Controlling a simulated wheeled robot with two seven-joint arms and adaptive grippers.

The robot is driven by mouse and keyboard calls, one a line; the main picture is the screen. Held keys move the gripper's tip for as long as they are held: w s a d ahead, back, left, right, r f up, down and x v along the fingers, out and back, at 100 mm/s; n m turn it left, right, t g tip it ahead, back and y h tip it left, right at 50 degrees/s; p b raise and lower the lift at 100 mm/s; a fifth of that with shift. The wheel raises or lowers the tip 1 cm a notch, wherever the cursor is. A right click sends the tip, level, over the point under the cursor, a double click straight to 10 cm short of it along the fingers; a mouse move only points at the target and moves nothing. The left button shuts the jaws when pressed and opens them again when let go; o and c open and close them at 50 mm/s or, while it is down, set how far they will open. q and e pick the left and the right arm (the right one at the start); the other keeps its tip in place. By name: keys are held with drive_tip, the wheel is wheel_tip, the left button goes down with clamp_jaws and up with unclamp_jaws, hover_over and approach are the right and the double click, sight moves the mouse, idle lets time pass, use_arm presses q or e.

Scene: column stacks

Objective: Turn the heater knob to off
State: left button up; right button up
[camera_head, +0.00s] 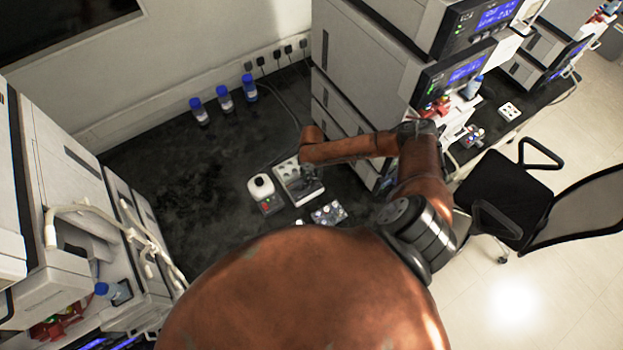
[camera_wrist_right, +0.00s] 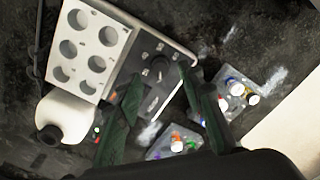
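The heater (camera_head: 290,190) is a white unit on the dark bench in the head view. In the right wrist view, its grey panel (camera_wrist_right: 150,100) carries a dark round knob (camera_wrist_right: 160,66) with small marks around it. My right gripper (camera_wrist_right: 160,74) reaches over the panel with two dark green fingers. The fingers are spread, one on each side of the knob, and gaps show between them and the knob. The knob's exact setting is too small to read. In the head view, my right gripper (camera_head: 312,176) is small and dark above the heater. My left gripper is out of view.
A white block with several round holes (camera_wrist_right: 92,45) sits on the heater. Trays of small capped vials (camera_head: 328,213) lie nearby. Blue-capped bottles (camera_head: 224,98) stand farther back. The bench left of the bottle is clear.

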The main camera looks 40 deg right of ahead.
sight(312, 181)
drive_tip(key=shift+r, duration=2.15)
